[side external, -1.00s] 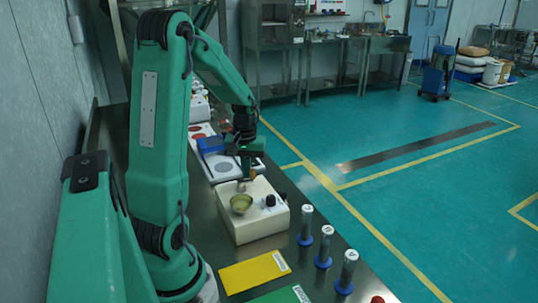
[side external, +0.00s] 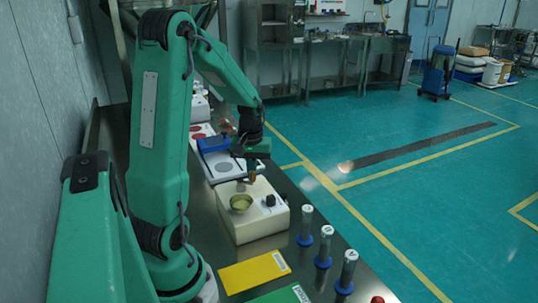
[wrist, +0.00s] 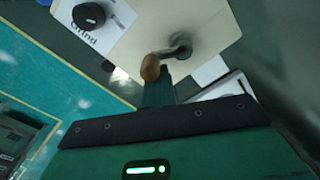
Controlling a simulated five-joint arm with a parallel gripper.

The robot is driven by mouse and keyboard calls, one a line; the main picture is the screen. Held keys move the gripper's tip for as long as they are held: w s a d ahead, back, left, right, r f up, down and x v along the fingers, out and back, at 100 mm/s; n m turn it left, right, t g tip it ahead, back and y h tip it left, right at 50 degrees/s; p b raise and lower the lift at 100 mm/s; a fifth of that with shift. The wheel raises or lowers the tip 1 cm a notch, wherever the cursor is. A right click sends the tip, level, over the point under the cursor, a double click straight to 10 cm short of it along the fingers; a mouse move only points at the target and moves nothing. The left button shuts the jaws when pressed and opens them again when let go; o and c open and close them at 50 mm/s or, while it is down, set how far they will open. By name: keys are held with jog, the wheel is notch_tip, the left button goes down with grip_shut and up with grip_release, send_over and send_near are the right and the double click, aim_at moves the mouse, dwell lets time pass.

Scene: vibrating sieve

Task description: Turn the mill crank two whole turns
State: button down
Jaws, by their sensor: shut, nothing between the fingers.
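The crank has a dark arm (wrist: 180,48) and a brown handle (wrist: 150,67); the handle also shows in the side view (side external: 253,178). My gripper (side external: 251,166) is shut, with its tips right at the handle at the mill's far edge. In the wrist view the fingers (wrist: 158,92) overlap the handle's lower end; contact is unclear.
Blue-based cylinders (side external: 326,246) stand along the bench's right edge. A yellow card (side external: 255,271) and a green card (side external: 280,297) lie in front of the mill. A blue tray (side external: 214,145) and white panels with coloured discs lie behind it.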

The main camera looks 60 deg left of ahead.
jog(key=shift+s+d, duration=0.4)
jog(key=shift+d, duration=0.4)
jog(key=shift+s+d, duration=0.4)
jog(key=shift+d, duration=0.4)
jog(key=shift+s, duration=0.15)
jog(key=shift+s+a, duration=0.1)
jog(key=shift+s, duration=1.8)
jog(key=shift+a, duration=0.1)
jog(key=shift+s+a, duration=0.3)
jog(key=shift+a, duration=0.65)
jog(key=shift+s+a, duration=0.3)
jog(key=shift+a, duration=0.65)
jog(key=shift+w, duration=0.1)
